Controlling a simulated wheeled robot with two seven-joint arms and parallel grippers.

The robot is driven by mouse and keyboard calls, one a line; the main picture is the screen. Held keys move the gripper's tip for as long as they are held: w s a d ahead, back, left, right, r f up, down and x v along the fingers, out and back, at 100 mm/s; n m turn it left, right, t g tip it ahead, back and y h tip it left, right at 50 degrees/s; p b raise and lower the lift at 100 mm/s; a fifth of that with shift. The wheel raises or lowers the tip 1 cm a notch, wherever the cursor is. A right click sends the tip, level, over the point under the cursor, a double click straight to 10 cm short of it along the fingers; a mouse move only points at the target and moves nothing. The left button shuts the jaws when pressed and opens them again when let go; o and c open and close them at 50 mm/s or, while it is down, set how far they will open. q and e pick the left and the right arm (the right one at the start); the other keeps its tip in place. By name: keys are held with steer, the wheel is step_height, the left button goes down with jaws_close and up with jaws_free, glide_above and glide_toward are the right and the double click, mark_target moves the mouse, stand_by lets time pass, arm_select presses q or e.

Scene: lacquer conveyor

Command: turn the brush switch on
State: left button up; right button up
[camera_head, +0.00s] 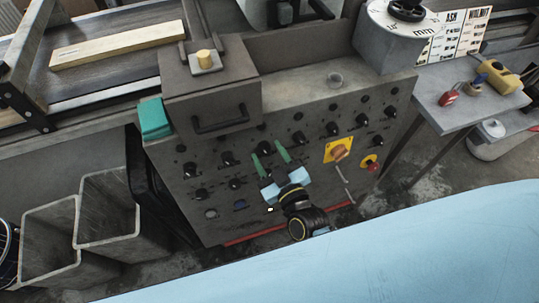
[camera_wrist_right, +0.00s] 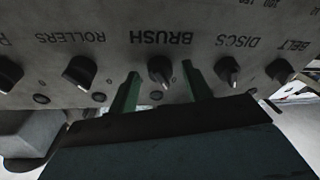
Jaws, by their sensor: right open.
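The brush switch is a black rotary knob (camera_wrist_right: 160,72) under the upside-down label BRUSH in the right wrist view. In the head view the same knob (camera_head: 265,148) sits on the grey control panel (camera_head: 318,170). My right gripper (camera_head: 268,150) is open in front of the panel, with green fingers. In the right wrist view the gripper (camera_wrist_right: 160,75) has one finger on each side of the brush knob, with gaps, so it holds nothing. I cannot tell the knob's set position for certain. My left gripper is not in view.
The rollers knob (camera_wrist_right: 80,72) and discs knob (camera_wrist_right: 227,70) flank the brush knob. A yellow plate with an orange handle (camera_head: 340,150) and a red button (camera_head: 372,164) are on the panel's right. Grey bins (camera_head: 108,215) stand at left. A side table (camera_head: 445,118) holds padlocks.

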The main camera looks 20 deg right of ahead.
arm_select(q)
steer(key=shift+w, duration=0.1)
arm_select(e)
steer(key=c, duration=1)
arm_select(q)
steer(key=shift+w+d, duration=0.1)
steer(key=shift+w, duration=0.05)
arm_select(e)
steer(key=shift+o, duration=0.2)
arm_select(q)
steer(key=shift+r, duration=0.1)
arm_select(e)
steer(key=shift+m, duration=0.3)
steer(key=m+h+p, duration=0.1)
steer(key=m, duration=0.3)
steer(key=shift+a+t, duration=0.1)
steer(key=shift+t, duration=0.2)
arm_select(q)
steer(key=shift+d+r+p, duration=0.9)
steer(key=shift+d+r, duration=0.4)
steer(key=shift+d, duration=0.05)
arm_select(e)
steer(key=shift+a+m+h, duration=0.1)
steer(key=shift+m+h, duration=0.65)
steer(key=shift+m, duration=1.65)
steer(key=shift+a+m+h, duration=0.1)
steer(key=shift+m+h, duration=0.65)
steer(key=shift+m, duration=1.65)
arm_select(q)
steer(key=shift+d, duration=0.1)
